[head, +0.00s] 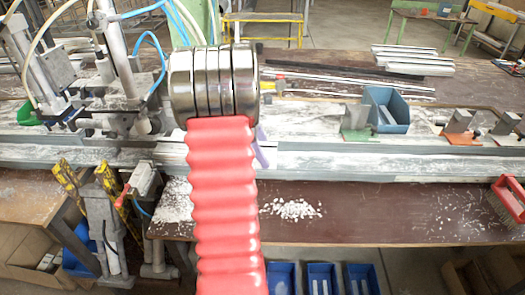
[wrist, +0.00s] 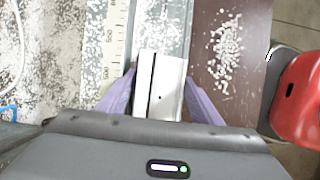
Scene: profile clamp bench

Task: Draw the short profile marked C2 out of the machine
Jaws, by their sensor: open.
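A short pale profile (wrist: 170,88) lies along the grey rail in the wrist view, with a dark slot line and a small dark dot on it. No C2 mark is readable on it. My gripper (wrist: 160,77) is open, with one purple finger on each side of the profile; I cannot tell whether they touch it. In the head view, my red arm hides the profile and most of the gripper; only a bit of purple finger (head: 262,152) shows beside the arm. The clamping machine (head: 105,75) stands at the left, with upright cylinders and blue hoses.
A blue bin (head: 386,108) and small clamp blocks (head: 458,122) stand along the bench to the right. Long profiles (head: 412,58) lie at the back. White chips (head: 292,208) lie on the brown front edge, and a red brush (head: 508,200) is at far right.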

